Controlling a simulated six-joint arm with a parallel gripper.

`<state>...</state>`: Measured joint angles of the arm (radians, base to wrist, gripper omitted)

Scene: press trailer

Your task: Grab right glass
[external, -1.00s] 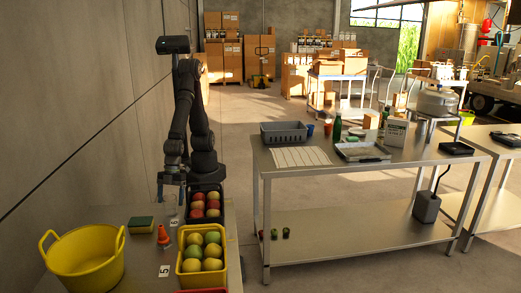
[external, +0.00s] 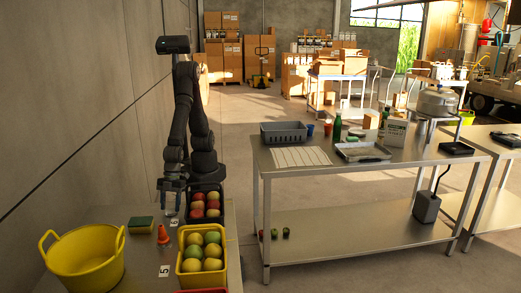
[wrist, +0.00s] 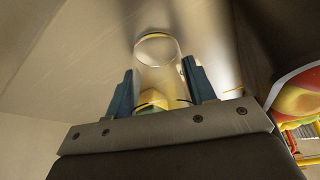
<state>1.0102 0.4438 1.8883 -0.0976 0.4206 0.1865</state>
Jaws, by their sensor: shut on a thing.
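My gripper (external: 172,186) is above the metal table, near the wall. In the wrist view my gripper (wrist: 160,68) is shut on a clear glass (wrist: 157,80), with one blue finger on each side of it. The glass's round end points away from my palm. No second glass can be made out.
Number cards (external: 163,271) lie on the table.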

